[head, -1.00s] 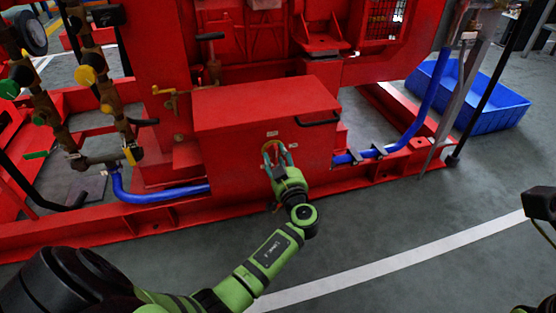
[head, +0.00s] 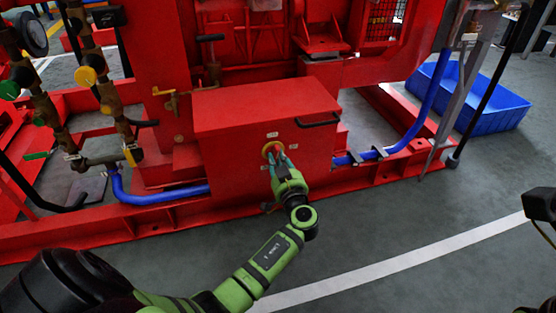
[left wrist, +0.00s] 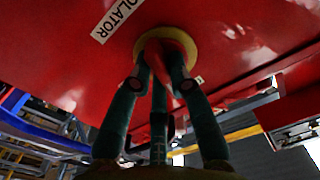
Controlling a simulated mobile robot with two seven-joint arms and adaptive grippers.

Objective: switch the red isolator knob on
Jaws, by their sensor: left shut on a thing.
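The red isolator knob (head: 270,149) sits on a yellow round plate on the front of the red box (head: 225,150). In the left wrist view the red knob (left wrist: 158,50) stands out from the yellow ring (left wrist: 188,42), beside a white label ending in "OLATOR" (left wrist: 117,17). My left gripper (head: 276,157) is at the box front, its fingers shut on the knob. In the left wrist view the fingers (left wrist: 160,75) lie on both sides of the knob and partly hide it.
A black handle (head: 318,123) is on the box's upper right. Blue hoses (head: 160,195) run low on both sides. Valves with yellow and green parts stand at the left, and a blue bin (head: 490,110) at the back right. The grey floor in front is clear.

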